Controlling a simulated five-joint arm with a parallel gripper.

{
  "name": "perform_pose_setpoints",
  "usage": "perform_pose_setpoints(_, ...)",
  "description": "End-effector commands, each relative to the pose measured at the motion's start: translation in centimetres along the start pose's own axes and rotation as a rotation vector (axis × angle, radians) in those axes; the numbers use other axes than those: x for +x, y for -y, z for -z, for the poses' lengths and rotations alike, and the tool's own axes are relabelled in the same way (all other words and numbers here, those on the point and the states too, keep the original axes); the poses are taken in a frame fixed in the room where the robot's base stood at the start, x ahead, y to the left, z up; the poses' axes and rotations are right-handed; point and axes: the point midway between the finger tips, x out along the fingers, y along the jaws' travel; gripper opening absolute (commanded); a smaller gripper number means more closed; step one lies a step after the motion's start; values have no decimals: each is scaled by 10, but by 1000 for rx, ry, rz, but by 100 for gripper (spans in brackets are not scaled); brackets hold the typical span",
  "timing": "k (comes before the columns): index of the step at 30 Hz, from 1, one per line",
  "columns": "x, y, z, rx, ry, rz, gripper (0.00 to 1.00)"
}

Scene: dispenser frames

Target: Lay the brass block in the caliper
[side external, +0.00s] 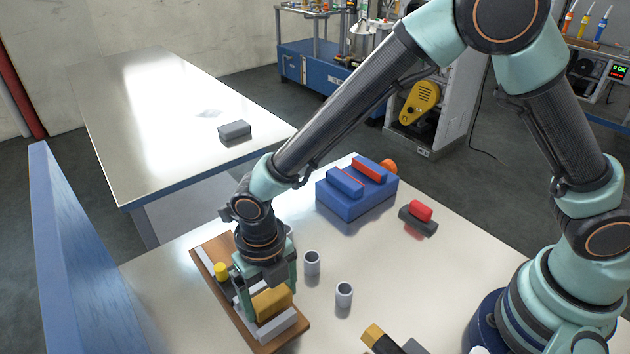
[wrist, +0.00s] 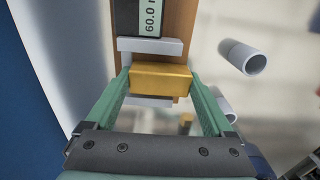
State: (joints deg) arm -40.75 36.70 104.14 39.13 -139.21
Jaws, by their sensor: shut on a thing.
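The brass block (side external: 271,303) is a golden bar; it also shows in the wrist view (wrist: 160,76). My gripper (side external: 267,291) is shut on it, one green finger at each end in the wrist view (wrist: 160,82). The caliper lies on a brown wooden board (side external: 209,262), with a grey jaw (side external: 277,328) at the near end. In the wrist view its display (wrist: 150,17) reads 60.0, and grey jaws (wrist: 150,46) show on both sides of the block. I cannot tell whether the block touches the caliper. My gripper hides part of the caliper in the side view.
Two grey tubes (side external: 312,263) (side external: 344,295) stand right of the board. A blue fixture (side external: 352,203) and a dark block with a red piece (side external: 418,219) are farther back. A blue wall (side external: 85,255) edges the left. The table between the tubes and the fixture is clear.

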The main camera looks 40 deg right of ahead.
Motion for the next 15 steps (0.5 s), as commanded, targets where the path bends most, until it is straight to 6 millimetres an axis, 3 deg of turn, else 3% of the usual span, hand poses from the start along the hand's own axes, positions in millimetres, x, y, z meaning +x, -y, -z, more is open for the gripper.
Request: perform_pose_setpoints(15,9,0,0,0,1,-1,5)
